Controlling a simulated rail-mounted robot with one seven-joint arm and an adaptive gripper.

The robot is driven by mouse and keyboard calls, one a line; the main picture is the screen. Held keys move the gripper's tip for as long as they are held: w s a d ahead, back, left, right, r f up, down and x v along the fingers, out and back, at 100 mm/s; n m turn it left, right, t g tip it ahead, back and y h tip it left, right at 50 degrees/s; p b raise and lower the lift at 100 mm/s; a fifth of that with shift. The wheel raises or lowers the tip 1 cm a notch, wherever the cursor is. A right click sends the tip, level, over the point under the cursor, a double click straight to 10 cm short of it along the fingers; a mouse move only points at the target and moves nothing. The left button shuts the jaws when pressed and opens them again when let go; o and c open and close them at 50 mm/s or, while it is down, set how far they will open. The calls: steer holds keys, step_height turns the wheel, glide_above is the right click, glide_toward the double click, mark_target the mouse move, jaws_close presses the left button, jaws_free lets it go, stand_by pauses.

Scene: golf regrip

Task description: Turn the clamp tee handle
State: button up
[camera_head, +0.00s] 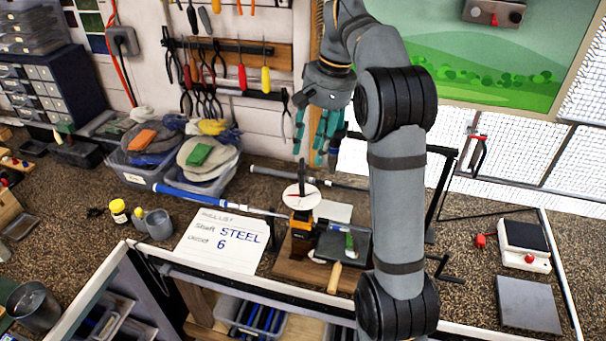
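My gripper (317,157) has teal fingers and hangs in the upper middle of the camera_head view, pointing down. Its fingertips look apart, with nothing seen between them. Below it, apart from it, an orange and black clamp-like fixture (301,226) stands on a wooden board (296,268). A white disc (300,195) and a dark upright piece (302,172) are above the fixture. I cannot tell which part is the tee handle. A small red knob-like piece (480,241) lies at the right, beside a white box with a dark top (524,241).
A handwritten sheet (228,240) lies in front. Bins of gloves (170,155) stand behind. A black frame (440,190) rises right of my arm. A grey plate (527,304) lies front right.

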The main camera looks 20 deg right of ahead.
mark_target(304, 176)
steer(key=shift+m, duration=0.4)
steer(key=f, duration=0.3)
steer(key=w+a+f, duration=0.1)
steer(key=f, duration=0.6)
steer(key=shift+w+a+f+b, duration=0.2)
steer(key=shift+a+f+b, duration=0.05)
steer(key=shift+f+b, duration=0.1)
steer(key=shift+s, duration=0.1)
steer(key=shift+c, duration=0.3)
steer(key=c, duration=0.4)
jaws_close()
